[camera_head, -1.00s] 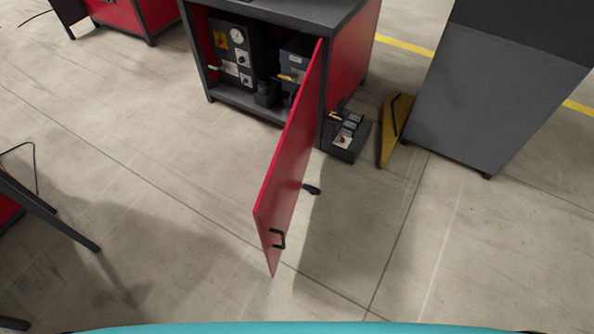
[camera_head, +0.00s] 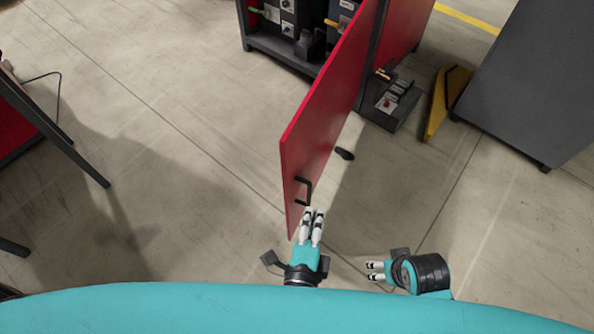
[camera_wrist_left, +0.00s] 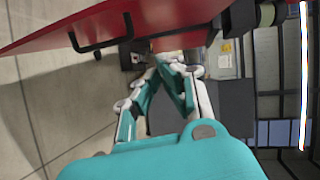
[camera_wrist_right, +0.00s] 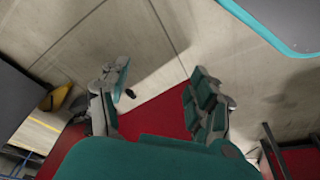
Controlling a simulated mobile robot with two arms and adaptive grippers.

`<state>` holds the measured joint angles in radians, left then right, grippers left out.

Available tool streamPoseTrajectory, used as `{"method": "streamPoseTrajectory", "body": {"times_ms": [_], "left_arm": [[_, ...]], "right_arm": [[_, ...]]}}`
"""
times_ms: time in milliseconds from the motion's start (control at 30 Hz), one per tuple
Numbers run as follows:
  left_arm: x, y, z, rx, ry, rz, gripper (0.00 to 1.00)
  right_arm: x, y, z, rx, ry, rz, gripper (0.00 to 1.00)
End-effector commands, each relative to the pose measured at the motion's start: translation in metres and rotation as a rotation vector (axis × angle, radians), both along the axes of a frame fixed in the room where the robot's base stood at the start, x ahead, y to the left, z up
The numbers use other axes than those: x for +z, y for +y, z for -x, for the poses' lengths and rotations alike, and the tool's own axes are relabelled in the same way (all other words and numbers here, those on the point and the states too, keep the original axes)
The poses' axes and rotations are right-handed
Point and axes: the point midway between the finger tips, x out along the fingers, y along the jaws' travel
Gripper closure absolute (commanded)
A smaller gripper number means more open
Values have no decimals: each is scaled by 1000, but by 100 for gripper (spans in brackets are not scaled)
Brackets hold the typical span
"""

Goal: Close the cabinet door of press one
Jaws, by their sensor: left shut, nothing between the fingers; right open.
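The red cabinet door (camera_head: 325,125) of the dark cabinet (camera_head: 285,50) stands wide open, swung out toward me. Its black handle (camera_head: 303,192) is near the free edge, and it also shows in the left wrist view (camera_wrist_left: 100,45). My left gripper (camera_head: 315,212) is shut and empty, its tips just below the handle in the head view. The left wrist view shows the tips (camera_wrist_left: 168,62) apart from the handle. My right gripper (camera_head: 370,270) is open and empty, low and to the right of the door. The door (camera_wrist_right: 160,115) shows beyond its fingers (camera_wrist_right: 158,75) in the right wrist view.
A small dark box with switches (camera_head: 392,105) sits on the floor beside the cabinet. A yellow wedge-shaped piece (camera_head: 440,105) and a large grey cabinet (camera_head: 530,90) stand to the right. A dark table leg (camera_head: 75,155) is at left. Floor left of the door is clear.

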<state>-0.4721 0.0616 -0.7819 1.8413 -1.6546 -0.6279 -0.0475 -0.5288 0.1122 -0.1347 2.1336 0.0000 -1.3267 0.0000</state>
Motion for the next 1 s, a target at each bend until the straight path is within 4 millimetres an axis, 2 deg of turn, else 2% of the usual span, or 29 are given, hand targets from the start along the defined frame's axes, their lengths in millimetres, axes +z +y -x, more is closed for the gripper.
{"method": "streamPoseTrajectory", "body": {"times_ms": [100, 233, 367, 467, 800, 1000], "left_arm": [[44, -4, 1, 14, -147, -14, 100], [69, -3, 1, 24, -212, -23, 100], [74, -5, -11, 27, -219, -25, 100], [74, -7, -28, 28, -218, -24, 100], [74, -15, -100, 26, -217, -23, 100], [73, 13, -108, 25, -214, -27, 100]], "right_arm": [[18, -1, 3, -2, -18, -1, 37], [30, -2, 5, -2, -20, 0, 37], [29, -2, 5, -3, -17, 0, 37], [23, -1, 3, -2, -14, 0, 37], [-7, 0, 0, 0, 0, 0, 37], [-29, 1, 0, 2, 13, 1, 37]]}}
